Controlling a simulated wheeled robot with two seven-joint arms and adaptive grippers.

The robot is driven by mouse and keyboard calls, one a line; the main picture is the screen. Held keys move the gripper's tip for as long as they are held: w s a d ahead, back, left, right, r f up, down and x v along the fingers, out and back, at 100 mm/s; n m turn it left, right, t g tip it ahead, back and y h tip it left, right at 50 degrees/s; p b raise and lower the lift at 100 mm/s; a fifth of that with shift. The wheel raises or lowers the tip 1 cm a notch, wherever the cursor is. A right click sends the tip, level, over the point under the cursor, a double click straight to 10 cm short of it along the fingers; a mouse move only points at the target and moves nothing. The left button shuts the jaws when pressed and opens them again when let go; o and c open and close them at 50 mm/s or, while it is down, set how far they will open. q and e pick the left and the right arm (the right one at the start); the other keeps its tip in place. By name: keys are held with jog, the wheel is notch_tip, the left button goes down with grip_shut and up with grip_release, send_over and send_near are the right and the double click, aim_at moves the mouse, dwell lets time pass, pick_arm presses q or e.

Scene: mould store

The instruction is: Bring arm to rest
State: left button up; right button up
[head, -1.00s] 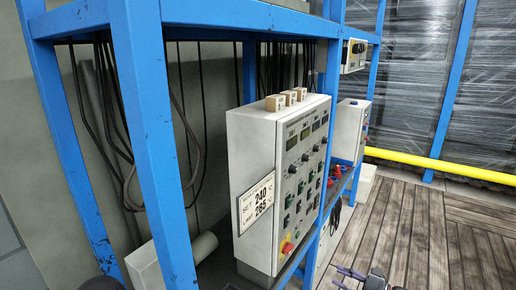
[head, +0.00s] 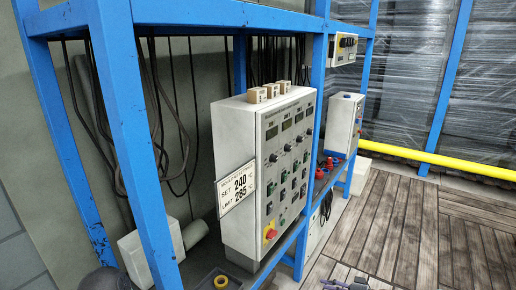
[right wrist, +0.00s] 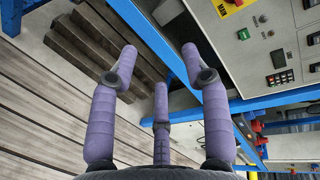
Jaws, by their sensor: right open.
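My right gripper (right wrist: 160,68) fills the middle of the right wrist view. Its three purple-grey fingers are spread apart with nothing between them. In the head view only a small purple part of the right gripper (head: 345,285) shows at the bottom edge, over the wooden floor to the right of the blue rack. My left gripper is not seen in either view.
The blue rack (head: 143,150) carries a grey control cabinet (head: 233,140) with a 240/265 sign (head: 237,188) and three small blocks on top. A smaller box (head: 345,122) stands behind. Wooden floor (head: 400,225) is clear at right; a yellow pipe (head: 425,157) crosses beyond.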

jog(key=s+a+f+g+h+p, duration=0.1)
jog(key=s+a+f+g+h, duration=0.3)
jog(key=s+f, duration=0.4)
jog(key=s+a+f+g+h+p, duration=0.1)
jog(key=s+a+f+g+p, duration=0.1)
jog(key=s+a+f+g, duration=0.5)
jog(key=s+a+r+n+t+h+p, duration=0.1)
jog(key=s+n+t+h, duration=0.1)
jog(key=s, duration=0.6)
jog(key=s+a+r+n+t+h+p, duration=0.1)
jog(key=s+a+n+h, duration=0.1)
jog(key=s, duration=0.6)
jog(key=shift+s+a+r+n+t, duration=0.15)
jog(key=shift+s+a+n+t, duration=0.15)
jog(key=shift+s+n+t, duration=0.15)
jog(key=shift+s+a+r, duration=0.15)
jog(key=shift+a+r, duration=0.05)
jog(key=shift+a, duration=0.05)
jog(key=shift+c, duration=0.3)
